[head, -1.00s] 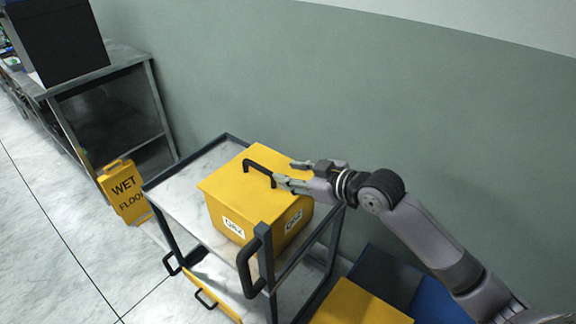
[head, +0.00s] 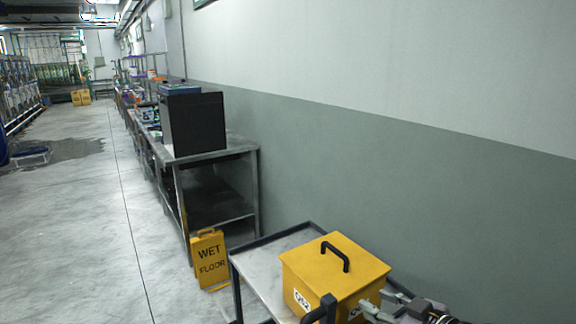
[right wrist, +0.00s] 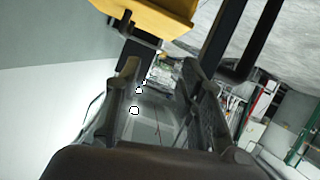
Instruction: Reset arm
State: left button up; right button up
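My right gripper (head: 378,302) is at the lower right of the head view, beside the right side of a yellow box (head: 312,270) with a black top handle (head: 336,250). Its fingers are apart with nothing between them, and they are clear of the handle. In the right wrist view the two dark fingers of the gripper (right wrist: 160,85) also stand apart, and the yellow box (right wrist: 155,14) shows at the top edge. Most of my right arm is cut off by the frame. My left gripper is not in view.
The box sits on a dark-framed cart (head: 262,268). A yellow wet floor sign (head: 209,262) stands left of it. Behind is a metal table (head: 215,150) with a black case (head: 194,122). A wall (head: 400,180) runs along the right. Open floor (head: 80,230) lies left.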

jog(key=s+a+f+m+g+h, duration=0.2)
jog(key=s+f+g+h, duration=0.15)
jog(key=s+f, duration=1)
jog(key=s+d+f+m+g+h, duration=0.1)
jog(key=s+d+f+m+g, duration=0.15)
jog(key=s, duration=0.65)
jog(key=s+d+f+m+g+h, duration=0.15)
jog(key=s+f, duration=0.25)
jog(key=s, duration=0.5)
notch_tip(320, 180, down, 28)
jog(key=s+a+r+g, duration=0.1)
jog(key=s+g, duration=0.1)
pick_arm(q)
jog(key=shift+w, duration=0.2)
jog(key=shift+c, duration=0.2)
pick_arm(e)
jog(key=s+d+f+g, duration=0.1)
jog(key=s+d+f, duration=0.2)
jog(key=s+f, duration=1.1)
jog(key=shift+s+f+h, duration=0.3)
jog(key=shift+s+f, duration=0.05)
jog(key=shift+s, duration=0.5)
